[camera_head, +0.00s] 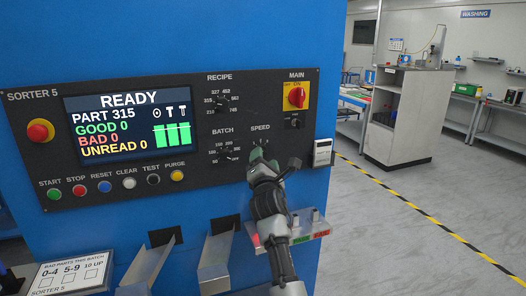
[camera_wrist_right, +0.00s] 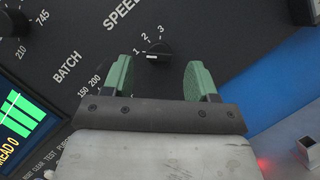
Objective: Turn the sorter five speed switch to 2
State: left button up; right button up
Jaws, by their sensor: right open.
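The sorter five panel (camera_head: 200,85) is on the blue machine. Its speed switch is a small black knob (camera_wrist_right: 158,56) under the SPEED label, with 1, 2 and 3 around its upper left. A pale mark on the knob seems to point left, toward the 1 side. My right gripper (camera_head: 258,155) is at the switch and mostly hides it in the head view. In the right wrist view its green fingers (camera_wrist_right: 157,77) are open, with the knob between and slightly beyond their tips, apparently untouched. My left gripper is not recognisable in view.
The batch knob (camera_head: 224,154) is left of the speed switch and the recipe knob (camera_head: 222,103) above it. The red main switch (camera_head: 296,96) is at upper right. A small white device (camera_head: 322,152) and a shelf (camera_head: 305,234) are near my right arm. Metal chutes (camera_head: 216,254) project below.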

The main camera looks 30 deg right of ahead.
jog(key=shift+x, duration=1.5)
jog(key=c, duration=0.9)
